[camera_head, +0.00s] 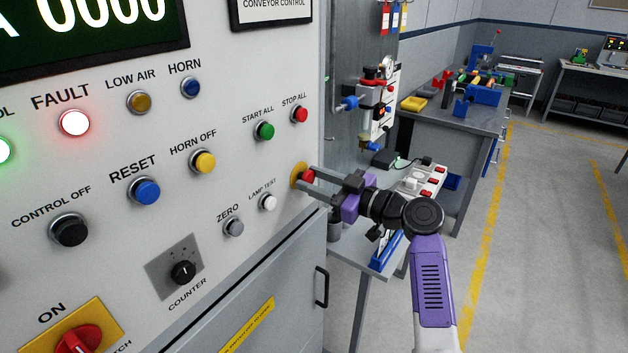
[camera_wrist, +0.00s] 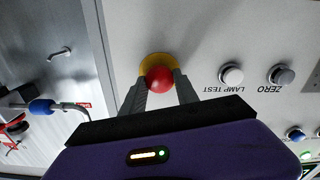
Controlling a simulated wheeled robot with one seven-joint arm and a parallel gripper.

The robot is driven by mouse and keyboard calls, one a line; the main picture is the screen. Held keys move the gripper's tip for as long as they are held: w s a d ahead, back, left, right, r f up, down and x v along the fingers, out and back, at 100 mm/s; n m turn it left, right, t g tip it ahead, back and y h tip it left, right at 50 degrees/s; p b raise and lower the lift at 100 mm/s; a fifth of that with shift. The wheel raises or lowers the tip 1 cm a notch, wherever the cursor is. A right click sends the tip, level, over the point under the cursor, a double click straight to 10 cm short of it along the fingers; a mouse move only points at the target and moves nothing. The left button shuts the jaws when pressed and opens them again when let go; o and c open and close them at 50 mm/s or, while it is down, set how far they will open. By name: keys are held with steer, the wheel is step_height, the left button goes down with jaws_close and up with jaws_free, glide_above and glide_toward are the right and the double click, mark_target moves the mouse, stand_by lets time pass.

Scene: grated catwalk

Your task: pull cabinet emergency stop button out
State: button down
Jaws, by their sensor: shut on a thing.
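The emergency stop button (camera_head: 307,177) is a red mushroom head on a yellow round base (camera_head: 296,175), near the right edge of the grey cabinet panel (camera_head: 225,270). In the wrist view the red head (camera_wrist: 159,79) shows between the fingers, with the yellow base (camera_wrist: 156,62) behind it. My gripper (camera_head: 311,183) reaches in from the right, and its two fingers are shut on the red head, one on each side. The fingers (camera_wrist: 159,88) cover the sides of the head, so the exact contact is partly hidden.
The white lamp test button (camera_head: 268,202) and grey zero button (camera_head: 233,227) sit close to the left. Green start all (camera_head: 264,130) and red stop all (camera_head: 299,114) buttons are above. A small table with a power strip (camera_head: 427,180) stands behind my arm. Floor at right is clear.

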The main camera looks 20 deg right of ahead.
steer(key=shift+s+d+f+b, duration=0.2)
steer(key=shift+s+d+b, duration=0.15)
steer(key=shift+b, duration=0.5)
steer(key=shift+s+d+r+b, duration=0.1)
steer(key=shift+s+r+b, duration=0.05)
steer(key=shift+s+b, duration=0.15)
steer(key=c, duration=0.9)
jaws_free()
steer(key=shift+b+v, duration=1.1)
steer(key=shift+v, duration=2.85)
